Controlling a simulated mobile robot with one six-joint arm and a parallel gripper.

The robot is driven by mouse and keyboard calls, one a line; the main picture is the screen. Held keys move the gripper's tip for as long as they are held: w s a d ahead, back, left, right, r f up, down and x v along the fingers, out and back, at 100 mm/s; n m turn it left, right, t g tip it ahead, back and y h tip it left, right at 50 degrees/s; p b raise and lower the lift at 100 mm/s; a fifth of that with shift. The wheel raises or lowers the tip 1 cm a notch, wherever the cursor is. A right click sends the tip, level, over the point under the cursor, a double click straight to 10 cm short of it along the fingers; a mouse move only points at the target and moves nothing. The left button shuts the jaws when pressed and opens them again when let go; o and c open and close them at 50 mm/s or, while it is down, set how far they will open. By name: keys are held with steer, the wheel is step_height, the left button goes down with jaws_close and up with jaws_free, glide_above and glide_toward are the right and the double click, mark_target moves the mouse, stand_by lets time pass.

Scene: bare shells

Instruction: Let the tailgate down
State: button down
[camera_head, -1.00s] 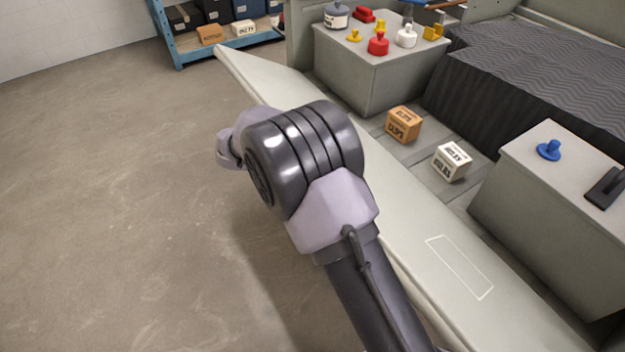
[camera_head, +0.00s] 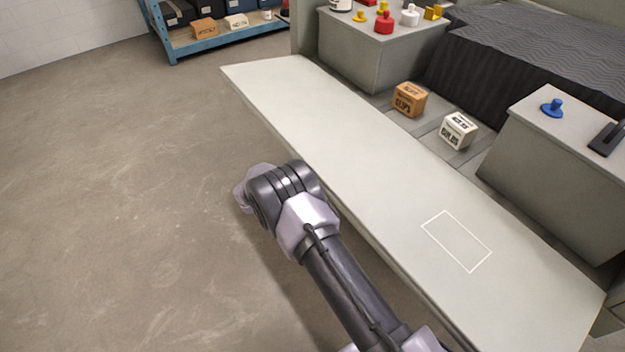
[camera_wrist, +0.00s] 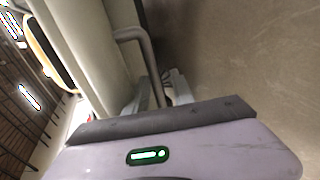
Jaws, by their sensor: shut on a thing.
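The tailgate (camera_head: 330,150) is a long pale grey panel with a white outlined rectangle on it. In the head view it slants from upper left to lower right and lies nearly flat, its inner face up. In the wrist view a grey bar handle (camera_wrist: 148,60) stands off the panel's outer face (camera_wrist: 90,45). My gripper (camera_wrist: 158,98) is shut on this handle. In the head view my arm's wrist is beside the tailgate's outer edge, and the gripper itself is hidden.
The load bed beyond the tailgate holds an orange box (camera_head: 410,99), a white box (camera_head: 459,131) and grey side blocks with small knobbed items. A blue shelf (camera_head: 215,45) stands at the back left. The floor (camera_head: 120,200) on the left is clear.

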steer(key=shift+s+d+f+g, duration=0.1)
steer(key=shift+s+f+g, duration=0.15)
steer(key=shift+f, duration=0.55)
steer(key=shift+s+d+f+g, duration=0.15)
steer(key=shift+s+f, duration=0.2)
steer(key=shift+f, duration=0.45)
steer(key=c, duration=0.9)
jaws_free()
steer(key=shift+s+a, duration=0.15)
steer(key=shift+a, duration=0.15)
steer(key=shift+o, duration=0.2)
steer(key=shift+c, duration=0.2)
steer(key=shift+o, duration=1)
steer(key=a+r+p, duration=0.1)
steer(key=s+a+r+p, duration=0.1)
steer(key=a+r+p, duration=0.1)
steer(key=r, duration=0.1)
steer(key=shift+s+a+p, duration=0.35)
steer(key=shift+s+p, duration=0.05)
steer(key=shift+t, duration=0.3)
steer(key=p+v, duration=0.3)
steer(key=v, duration=1)
steer(key=shift+s+a+r, duration=0.1)
steer(key=shift+a+r, duration=0.15)
steer(key=shift+a, duration=0.05)
steer(key=c, duration=0.7)
steer(key=shift+d, duration=0.1)
